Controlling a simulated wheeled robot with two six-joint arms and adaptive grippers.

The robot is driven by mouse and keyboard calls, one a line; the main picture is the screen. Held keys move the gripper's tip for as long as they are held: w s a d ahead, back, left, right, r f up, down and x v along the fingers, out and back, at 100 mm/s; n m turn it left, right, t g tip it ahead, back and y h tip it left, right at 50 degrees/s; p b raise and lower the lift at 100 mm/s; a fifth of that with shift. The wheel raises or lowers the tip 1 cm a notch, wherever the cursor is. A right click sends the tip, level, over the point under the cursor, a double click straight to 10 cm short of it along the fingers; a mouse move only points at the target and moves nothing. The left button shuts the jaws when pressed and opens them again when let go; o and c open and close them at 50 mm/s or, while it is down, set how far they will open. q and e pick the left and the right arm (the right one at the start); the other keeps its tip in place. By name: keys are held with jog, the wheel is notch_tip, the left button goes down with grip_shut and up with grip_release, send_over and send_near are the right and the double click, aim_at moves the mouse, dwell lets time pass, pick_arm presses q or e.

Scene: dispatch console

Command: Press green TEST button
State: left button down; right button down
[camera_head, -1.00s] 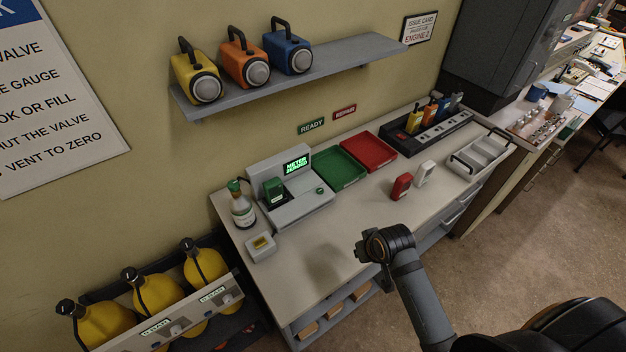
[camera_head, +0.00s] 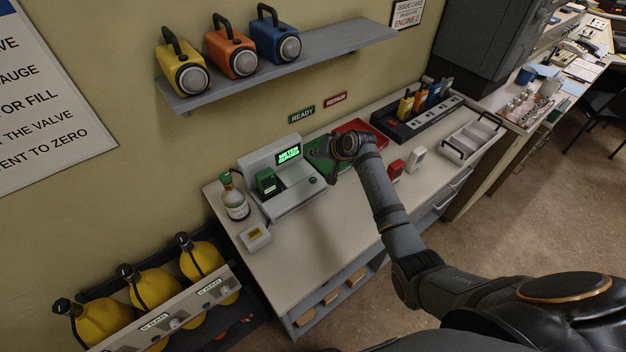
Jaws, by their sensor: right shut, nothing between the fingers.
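The grey tester (camera_head: 297,198) stands on the bench with a lit green display (camera_head: 288,154) and a green handheld meter (camera_head: 267,183) seated in its left side. The small round green button (camera_head: 313,180) is on its right part. My right gripper (camera_head: 332,179) is shut and empty. It points down just right of the button, apart from it in the picture; its height above the bench is hard to tell. My right wrist partly covers the green tray (camera_head: 319,148). My left gripper is not in view.
A bottle (camera_head: 235,203) and a small grey box (camera_head: 255,238) stand left of the tester. The red tray (camera_head: 374,138), a red meter (camera_head: 396,171) and a white meter (camera_head: 416,159) are to the right. The bench front is clear.

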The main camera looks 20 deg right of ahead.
jog(key=b, duration=0.8)
send_over(315, 181)
notch_tip(315, 181, down, 7)
jog(key=shift+f, duration=0.9)
jog(key=shift+f, duration=0.1)
dwell(0.3)
jog(key=shift+w+f, duration=0.1)
jog(key=shift+f, duration=0.25)
jog(key=shift+f, duration=0.45)
dwell(0.5)
jog(key=shift+r, duration=0.1)
jog(key=shift+r+p, duration=0.75)
jog(key=shift+r, duration=0.05)
